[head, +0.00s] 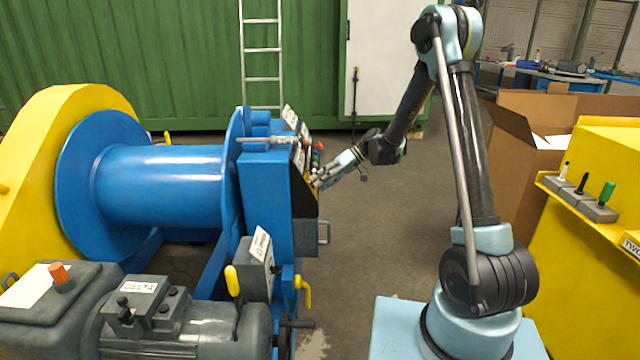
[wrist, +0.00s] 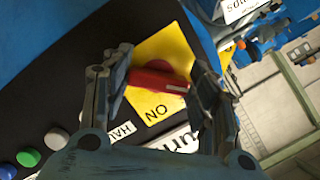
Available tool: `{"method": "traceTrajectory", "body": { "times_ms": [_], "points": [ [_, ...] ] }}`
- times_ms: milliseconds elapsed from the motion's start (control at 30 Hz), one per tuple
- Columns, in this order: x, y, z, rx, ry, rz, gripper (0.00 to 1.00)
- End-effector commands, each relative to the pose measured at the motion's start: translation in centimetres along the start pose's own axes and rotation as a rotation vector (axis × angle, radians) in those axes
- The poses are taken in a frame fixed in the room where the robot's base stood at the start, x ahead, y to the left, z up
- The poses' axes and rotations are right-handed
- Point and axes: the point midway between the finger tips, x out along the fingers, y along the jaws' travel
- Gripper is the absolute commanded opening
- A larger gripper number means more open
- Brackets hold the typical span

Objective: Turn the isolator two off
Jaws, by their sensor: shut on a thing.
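A red rotary handle (wrist: 158,80) sits on a yellow plate (wrist: 160,48) on a dark panel in the wrist view. The handle lies nearly crosswise between the fingers. My gripper (wrist: 160,72) is shut on this red handle, one finger at each end. In the head view my gripper (head: 318,184) reaches the slanted control panel on the right side of the blue winch cabinet (head: 267,190). The handle itself is hard to make out there. I cannot read a "two" label beside it.
Green, blue and white buttons (wrist: 28,158) line the panel beside my gripper. A grey box with a yellow lever (head: 232,280) stands below the cabinet. Open floor (head: 375,230) lies between.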

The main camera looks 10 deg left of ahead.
Motion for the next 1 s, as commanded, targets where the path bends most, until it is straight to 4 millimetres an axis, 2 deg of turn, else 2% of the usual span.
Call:
{"method": "traceTrajectory", "body": {
  "times_ms": [367,400,467,833,1000],
  "points": [
    [0.1,-0.1,-0.1,-0.005,0.001,-0.001,0.30],
    [0.1,-0.1,-0.1,-0.004,0.002,-0.001,0.61],
    [0.1,-0.1,-0.1,-0.004,0.002,-0.001,0.74],
    [0.0,-0.1,-0.1,-0.003,0.001,-0.001,0.74],
    [-1.3,0.0,-0.1,-0.002,0.002,0.000,0.74]
  ]
}}
